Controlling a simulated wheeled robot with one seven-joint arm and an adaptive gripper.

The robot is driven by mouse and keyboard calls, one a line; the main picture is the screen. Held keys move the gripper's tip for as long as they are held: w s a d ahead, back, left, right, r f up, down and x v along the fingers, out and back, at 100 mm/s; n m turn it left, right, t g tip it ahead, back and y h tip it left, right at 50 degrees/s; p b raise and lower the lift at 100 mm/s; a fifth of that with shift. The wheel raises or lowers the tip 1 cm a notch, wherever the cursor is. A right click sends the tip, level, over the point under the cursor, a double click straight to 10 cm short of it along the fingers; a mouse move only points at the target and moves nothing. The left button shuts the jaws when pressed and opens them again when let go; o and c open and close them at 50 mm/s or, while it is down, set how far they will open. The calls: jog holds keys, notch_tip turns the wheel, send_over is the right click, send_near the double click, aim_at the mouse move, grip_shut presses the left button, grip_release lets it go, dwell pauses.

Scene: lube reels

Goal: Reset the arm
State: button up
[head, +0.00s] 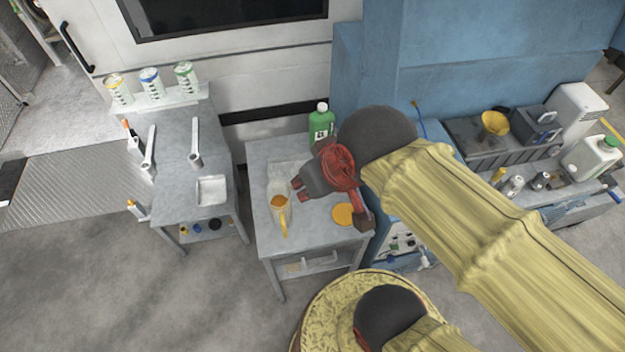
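My arm, in a yellow quilted sleeve, reaches in from the lower right of the head view. Its red and dark grey wrist and my gripper (301,190) are above the small grey middle table (315,238). Dark and red parts point left and down. The fingers are small and partly covered by the wrist, so their opening is not clear. I see nothing clearly held. A clear jug with amber contents (280,208) stands on the table, left of my gripper in the picture. An orange disc (343,214) lies below the wrist in the picture.
A green bottle (321,124) stands at the table's back. The left table (180,150) holds wrenches, a white tray (211,190) and three cans on a raised shelf. A blue cabinet (480,60) and a cluttered right bench (570,208) flank the arm. The lower-left floor is clear.

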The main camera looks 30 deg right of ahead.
jog(key=shift+w, duration=0.1)
notch_tip(320, 180, down, 13)
jog(key=b, duration=1.3)
jog(key=shift+o, duration=0.2)
